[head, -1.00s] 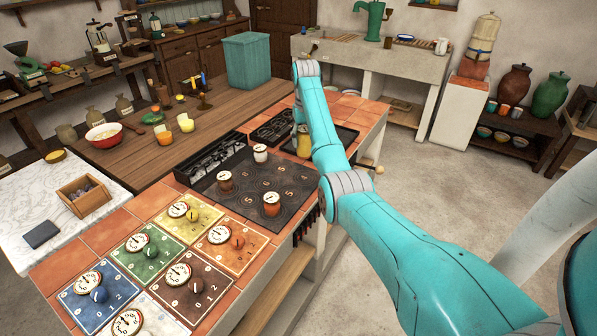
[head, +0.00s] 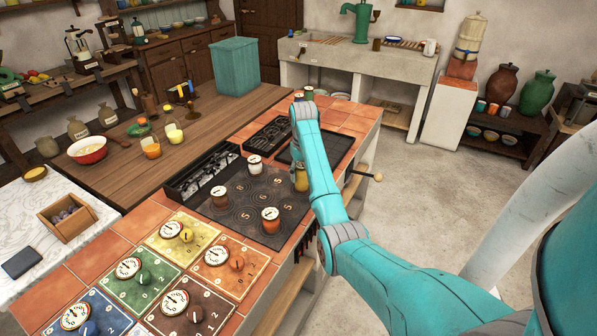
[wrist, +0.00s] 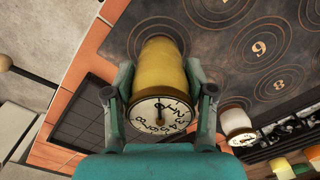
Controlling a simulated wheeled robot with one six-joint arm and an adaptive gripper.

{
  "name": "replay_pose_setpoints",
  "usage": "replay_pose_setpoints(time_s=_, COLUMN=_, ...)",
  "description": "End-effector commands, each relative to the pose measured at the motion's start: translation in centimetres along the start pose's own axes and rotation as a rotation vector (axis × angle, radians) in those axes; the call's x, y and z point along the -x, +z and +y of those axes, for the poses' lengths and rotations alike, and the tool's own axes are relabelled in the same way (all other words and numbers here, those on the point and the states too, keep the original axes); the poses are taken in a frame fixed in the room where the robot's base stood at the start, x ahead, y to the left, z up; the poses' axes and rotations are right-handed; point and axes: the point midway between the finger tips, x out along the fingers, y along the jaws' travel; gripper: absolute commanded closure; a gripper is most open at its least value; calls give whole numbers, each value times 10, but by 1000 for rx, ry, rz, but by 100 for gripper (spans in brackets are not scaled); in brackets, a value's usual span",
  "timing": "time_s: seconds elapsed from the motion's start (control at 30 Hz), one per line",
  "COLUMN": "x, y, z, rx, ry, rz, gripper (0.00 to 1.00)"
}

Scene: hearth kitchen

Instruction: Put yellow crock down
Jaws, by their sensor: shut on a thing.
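The yellow crock (wrist: 160,68) has a round white dial face with numbers on its near end. In the wrist view my gripper (wrist: 158,80) is shut on it, one finger on each side. In the head view the crock (head: 301,179) shows beside my arm, near the right edge of the dark hob slab (head: 245,222), partly hidden by the arm. I cannot tell whether its base touches the slab. My gripper is mostly hidden behind the arm in the head view.
Three other crocks stand on the slab: a white one (head: 255,165) and two brown ones (head: 220,196) (head: 270,219). Ringed number marks (wrist: 258,47) lie bare beside the held crock. A black tray (head: 335,150) lies behind, and coloured dial panels (head: 225,262) lie in front.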

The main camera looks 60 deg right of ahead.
Motion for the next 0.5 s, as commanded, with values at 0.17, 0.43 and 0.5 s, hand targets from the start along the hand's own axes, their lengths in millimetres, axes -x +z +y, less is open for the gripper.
replay_pose_setpoints(time_s=0.17, x=-1, y=1, z=1, rx=0, ry=0, rz=2, gripper=97)
replay_pose_setpoints(time_s=0.43, x=-4, y=1, z=1, rx=0, ry=0, rz=1, gripper=40)
replay_pose_setpoints(time_s=0.5, x=-4, y=1, z=1, rx=0, ry=0, rz=1, gripper=23)
